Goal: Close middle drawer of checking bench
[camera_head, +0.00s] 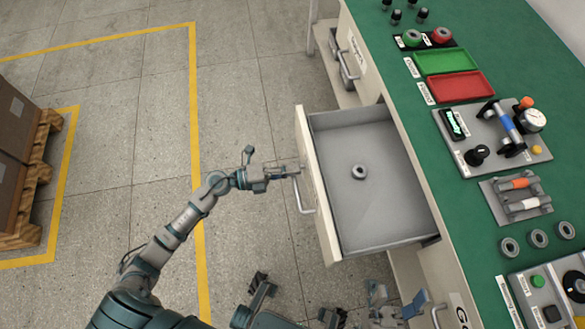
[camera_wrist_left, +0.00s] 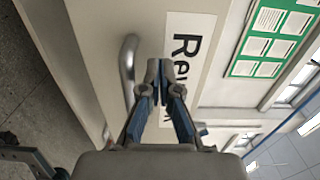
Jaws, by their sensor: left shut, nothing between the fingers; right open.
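The middle drawer (camera_head: 385,215) of the checking bench (camera_head: 440,120) stands pulled out, with a dark ring part (camera_head: 359,172) lying inside. Its pale front bears a bar handle (camera_head: 302,195), also seen in the left wrist view (camera_wrist_left: 128,70) beside a partly hidden label (camera_wrist_left: 190,50). My left gripper (camera_head: 297,170) is shut and empty, at the outer side of the drawer front near the handle. In the left wrist view its fingertips (camera_wrist_left: 160,68) overlap the label; contact cannot be told. My right gripper (camera_head: 399,298) is open at the bottom, near the bench side.
Another drawer handle (camera_head: 347,68) shows beyond the open drawer, and one (camera_head: 437,315) at the bottom. The green bench top holds a green tray (camera_head: 445,61), a red tray (camera_head: 460,87), fixtures and rings. Boxes on a pallet (camera_head: 28,190) stand left; floor between is clear.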

